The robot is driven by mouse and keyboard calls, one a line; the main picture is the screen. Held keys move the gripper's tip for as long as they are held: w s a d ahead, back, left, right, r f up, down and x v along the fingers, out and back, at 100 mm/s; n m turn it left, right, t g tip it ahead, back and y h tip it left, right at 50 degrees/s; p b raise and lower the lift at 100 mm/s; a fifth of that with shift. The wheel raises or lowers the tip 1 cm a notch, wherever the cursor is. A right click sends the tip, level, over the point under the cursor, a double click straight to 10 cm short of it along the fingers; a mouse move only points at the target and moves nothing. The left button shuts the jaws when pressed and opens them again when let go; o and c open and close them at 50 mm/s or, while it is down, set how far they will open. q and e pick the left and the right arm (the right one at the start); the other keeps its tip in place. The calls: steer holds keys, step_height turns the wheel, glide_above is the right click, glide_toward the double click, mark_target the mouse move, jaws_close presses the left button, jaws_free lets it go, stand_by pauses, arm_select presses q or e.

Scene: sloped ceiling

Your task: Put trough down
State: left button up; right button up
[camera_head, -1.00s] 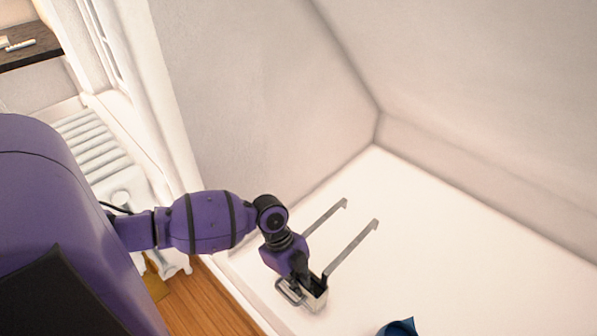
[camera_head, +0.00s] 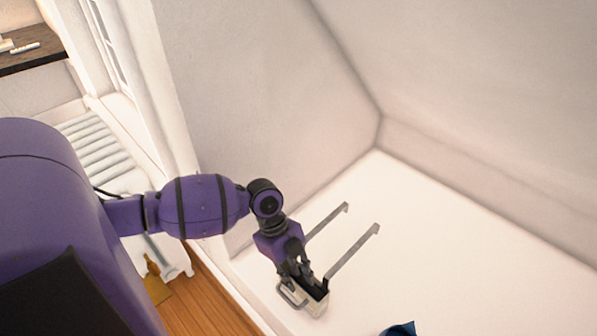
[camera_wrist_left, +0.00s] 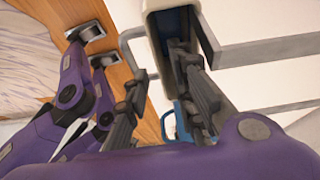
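The trough (camera_head: 318,306) is a small pale box with a dark inside, a wire handle on its left and two long grey metal strips running up and right. It rests on the white surface in the head view. My left gripper (camera_head: 302,276) is at the trough's near-left end. In the left wrist view, the two fingers of my left gripper (camera_wrist_left: 156,66) stand apart, one near the handle and one over the opening of the trough (camera_wrist_left: 211,40). Whether a finger still touches the trough is unclear.
The white surface (camera_head: 470,240) is clear to the right. A sloped wall (camera_head: 270,90) rises behind it. A blue object (camera_head: 400,329) is cut off at the bottom edge. Wooden floor (camera_head: 205,302), a white radiator (camera_head: 95,140) and a dark shelf (camera_head: 35,56) are at the left.

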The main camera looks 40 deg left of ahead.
arm_select(q)
steer(key=v, duration=0.7)
steer(key=shift+p, duration=0.35)
